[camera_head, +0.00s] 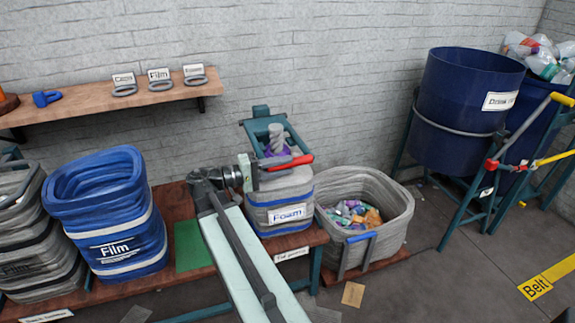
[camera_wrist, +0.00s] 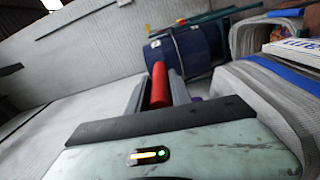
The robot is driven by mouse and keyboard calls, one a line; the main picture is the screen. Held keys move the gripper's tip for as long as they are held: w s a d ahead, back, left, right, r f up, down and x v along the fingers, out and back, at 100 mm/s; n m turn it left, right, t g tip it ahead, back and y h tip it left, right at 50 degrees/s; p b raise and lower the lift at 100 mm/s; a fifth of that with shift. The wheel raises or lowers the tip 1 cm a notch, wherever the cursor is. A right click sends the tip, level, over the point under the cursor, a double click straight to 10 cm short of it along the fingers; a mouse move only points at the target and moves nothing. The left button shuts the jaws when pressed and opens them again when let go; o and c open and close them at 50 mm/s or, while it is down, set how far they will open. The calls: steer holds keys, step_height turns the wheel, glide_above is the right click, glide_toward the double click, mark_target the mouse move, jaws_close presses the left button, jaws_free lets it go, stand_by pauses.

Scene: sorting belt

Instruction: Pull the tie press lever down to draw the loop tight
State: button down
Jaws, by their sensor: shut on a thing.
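The tie press has a teal frame (camera_head: 262,118) with a grey ribbed column in it, standing over a grey sack labelled Foam (camera_head: 288,213). Its lever has a red handle (camera_head: 292,162), which lies nearly level across the sack's top in the head view. My gripper (camera_head: 255,175) is at the left part of this handle. In the wrist view, the red handle (camera_wrist: 159,86) sits between the two grey fingers of my gripper (camera_wrist: 158,92), which is shut on it. The tie loop cannot be made out; my gripper and arm hide part of the press.
A blue Film sack (camera_head: 115,215) stands left on the wooden bench (camera_head: 190,220). A blue drum (camera_head: 465,85) stands at the back right.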

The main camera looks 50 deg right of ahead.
steer(key=shift+f, duration=0.25)
steer(key=c, duration=1.2)
jaws_free()
steer(key=shift+o, duration=0.2)
steer(key=v, duration=0.7)
steer(key=shift+w+a, duration=0.2)
steer(key=shift+a, duration=0.1)
steer(key=shift+a, duration=0.15)
